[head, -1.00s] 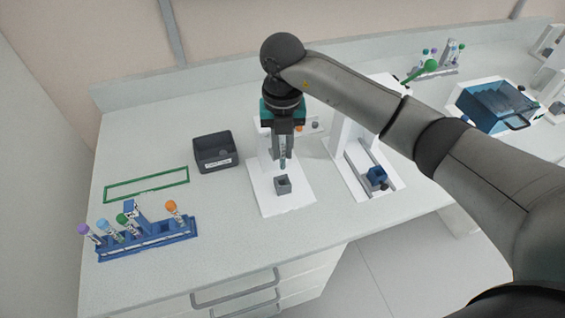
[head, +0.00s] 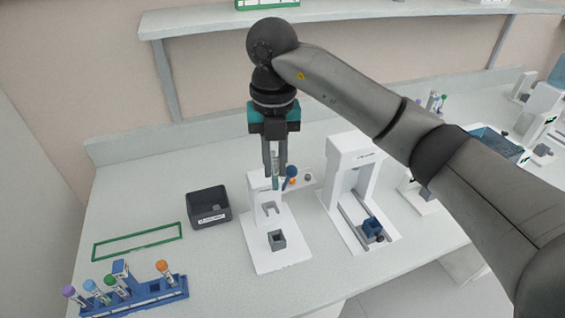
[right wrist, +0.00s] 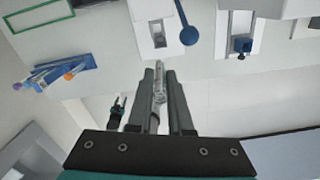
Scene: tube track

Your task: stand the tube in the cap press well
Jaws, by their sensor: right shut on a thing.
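My right gripper (head: 274,178) is shut on a clear, thin tube (head: 275,184), held roughly upright. The tube also shows between the fingers in the right wrist view (right wrist: 159,88). It is in the air, apart from the white press (head: 262,256). The press's grey square well (head: 277,240) is below the tube in the head view and looks empty. In the right wrist view the well (right wrist: 159,41) is beyond the fingertips. A small dark and teal part in that view, probably my left gripper (right wrist: 117,112), is too small to read.
A blue ball lever (head: 290,172) stands close to the right of the tube in the picture. A white gantry device (head: 352,160) with a blue block (head: 372,227) is to the right. A dark bin (head: 209,206) and a blue rack (head: 140,298) with several capped tubes are left.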

